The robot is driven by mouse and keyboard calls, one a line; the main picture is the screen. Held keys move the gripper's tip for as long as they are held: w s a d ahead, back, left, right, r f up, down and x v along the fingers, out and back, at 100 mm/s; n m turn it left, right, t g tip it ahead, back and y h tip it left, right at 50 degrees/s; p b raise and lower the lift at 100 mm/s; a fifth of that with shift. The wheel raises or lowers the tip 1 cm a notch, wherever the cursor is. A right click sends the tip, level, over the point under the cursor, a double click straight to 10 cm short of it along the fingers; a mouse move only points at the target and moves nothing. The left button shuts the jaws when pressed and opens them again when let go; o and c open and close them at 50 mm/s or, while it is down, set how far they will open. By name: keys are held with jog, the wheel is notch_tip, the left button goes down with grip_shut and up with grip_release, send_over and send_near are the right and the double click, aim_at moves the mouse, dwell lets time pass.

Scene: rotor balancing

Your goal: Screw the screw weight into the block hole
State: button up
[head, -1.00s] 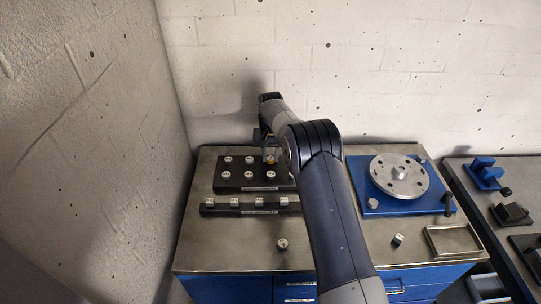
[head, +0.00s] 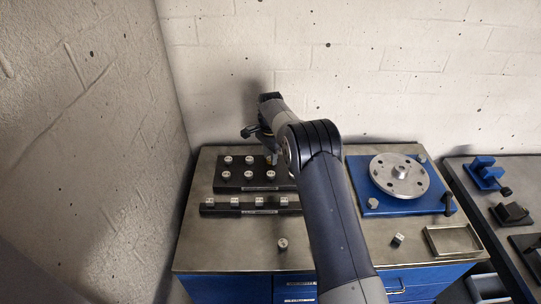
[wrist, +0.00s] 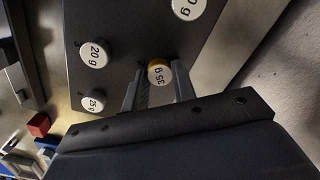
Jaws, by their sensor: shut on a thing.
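The screw weight (wrist: 160,72), a round brass-coloured piece with a white top marked 35 g, is between my fingertips in the wrist view. My gripper (wrist: 158,80) is shut on it. The black block (wrist: 135,25) lies right beneath, and the weight appears at its surface; its threads and the hole under it are hidden. My arm hides the block's right end there.
Several white-topped weights stand on the block, including one marked 20 g (wrist: 95,54) close by. A black bar (head: 207,209) with more weights lies in front. A loose weight (head: 283,243) lies nearer. A metal rotor (head: 385,182) sits on a blue base (head: 367,208) at right.

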jog(key=m, duration=0.5)
jog(key=shift+s+f, duration=0.1)
jog(key=shift+f, duration=0.05)
jog(key=o, duration=0.5)
jog(key=shift+m, duration=0.7)
jog(key=o, duration=0.5)
jog(key=shift+o, duration=0.2)
jog(key=shift+c, duration=0.8)
jog(key=shift+r+p, duration=1.85)
jog(key=shift+r, duration=1.35)
